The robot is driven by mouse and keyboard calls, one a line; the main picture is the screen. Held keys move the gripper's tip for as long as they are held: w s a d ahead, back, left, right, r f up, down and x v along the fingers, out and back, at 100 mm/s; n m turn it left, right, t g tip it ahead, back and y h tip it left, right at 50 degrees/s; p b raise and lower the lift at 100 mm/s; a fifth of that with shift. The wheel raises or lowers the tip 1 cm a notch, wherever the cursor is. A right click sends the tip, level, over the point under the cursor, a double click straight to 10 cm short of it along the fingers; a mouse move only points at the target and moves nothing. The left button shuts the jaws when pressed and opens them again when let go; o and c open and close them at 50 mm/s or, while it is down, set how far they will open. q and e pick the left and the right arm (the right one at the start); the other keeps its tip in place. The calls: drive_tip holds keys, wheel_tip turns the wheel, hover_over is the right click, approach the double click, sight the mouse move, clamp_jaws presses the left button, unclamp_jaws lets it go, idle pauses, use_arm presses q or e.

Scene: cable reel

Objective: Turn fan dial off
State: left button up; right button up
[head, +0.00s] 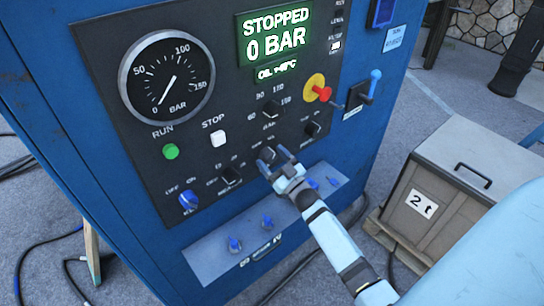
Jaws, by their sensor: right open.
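A black dial (267,153) sits in the lower middle of the dark control panel (115,95). My right gripper (273,161) is open, with its two fingertips on either side of this dial's lower part. I cannot tell whether the fingers touch it. The gripper hides part of the panel below the dial. Similar black dials are at the lower left (231,175), the right (313,128) and above (273,108). The small labels are too blurred to tell which one is the fan dial. My left gripper is not in view.
The display (275,33) reads STOPPED, 0 BAR. A red emergency knob (319,91), a blue-tipped lever (372,82), a green button (171,151), a white button (218,139) and a blue key switch (188,200) are nearby. A grey box (455,190) stands right.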

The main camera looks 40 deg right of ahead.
drive_tip(key=shift+w, duration=0.1)
drive_tip(key=c, duration=0.9)
drive_tip(key=shift+n+y, duration=0.3)
drive_tip(key=shift+n, duration=0.3)
drive_tip(key=n+y, duration=0.1)
drive_tip(key=n, duration=0.1)
drive_tip(key=shift+n+g, duration=0.3)
drive_tip(key=shift+n, duration=0.1)
drive_tip(key=n+g+y, duration=0.1)
drive_tip(key=n, duration=0.2)
drive_tip(key=shift+n+y, duration=0.4)
drive_tip(key=n, duration=0.2)
drive_tip(key=n+g+y, duration=0.1)
drive_tip(key=n, duration=0.1)
drive_tip(key=shift+g, duration=0.3)
drive_tip(key=shift+a+n+g+y+p, duration=0.1)
drive_tip(key=shift+n+g+y+p, duration=0.4)
drive_tip(key=shift+n, duration=1.4)
drive_tip(key=shift+f, duration=0.1)
